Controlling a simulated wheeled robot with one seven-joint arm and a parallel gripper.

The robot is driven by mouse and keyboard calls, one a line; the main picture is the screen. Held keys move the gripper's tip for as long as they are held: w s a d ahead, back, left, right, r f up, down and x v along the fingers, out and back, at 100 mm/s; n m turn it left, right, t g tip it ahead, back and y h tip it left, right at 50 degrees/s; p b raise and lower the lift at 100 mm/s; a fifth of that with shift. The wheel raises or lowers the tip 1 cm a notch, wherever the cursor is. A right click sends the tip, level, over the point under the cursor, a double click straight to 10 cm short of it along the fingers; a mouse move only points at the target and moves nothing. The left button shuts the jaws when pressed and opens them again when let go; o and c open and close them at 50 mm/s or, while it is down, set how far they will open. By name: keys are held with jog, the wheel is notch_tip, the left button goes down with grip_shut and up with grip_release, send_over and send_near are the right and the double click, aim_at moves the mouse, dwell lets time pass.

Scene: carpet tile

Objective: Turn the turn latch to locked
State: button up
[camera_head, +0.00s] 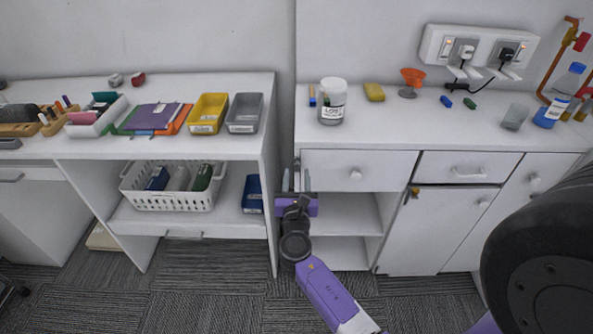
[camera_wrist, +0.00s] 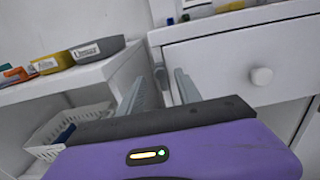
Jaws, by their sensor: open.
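The turn latch (camera_head: 414,191) is a small brass-coloured piece at the upper left corner of a white cabinet door (camera_head: 428,232), below the right drawer, in the head view. Its exact angle is too small to tell. My gripper (camera_head: 297,180) is open and empty, well to the left of the latch, in front of the left edge of the right-hand counter unit. In the wrist view my gripper (camera_wrist: 160,85) shows its two fingers apart with nothing between them. The latch does not show in the wrist view.
A drawer with a round knob (camera_head: 355,174) lies between my gripper and the latch, above open shelves (camera_head: 350,215). The left desk holds trays and a white basket (camera_head: 172,200).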

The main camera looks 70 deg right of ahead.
aim_at(297, 167)
jog(key=shift+x, duration=1.3)
grip_shut()
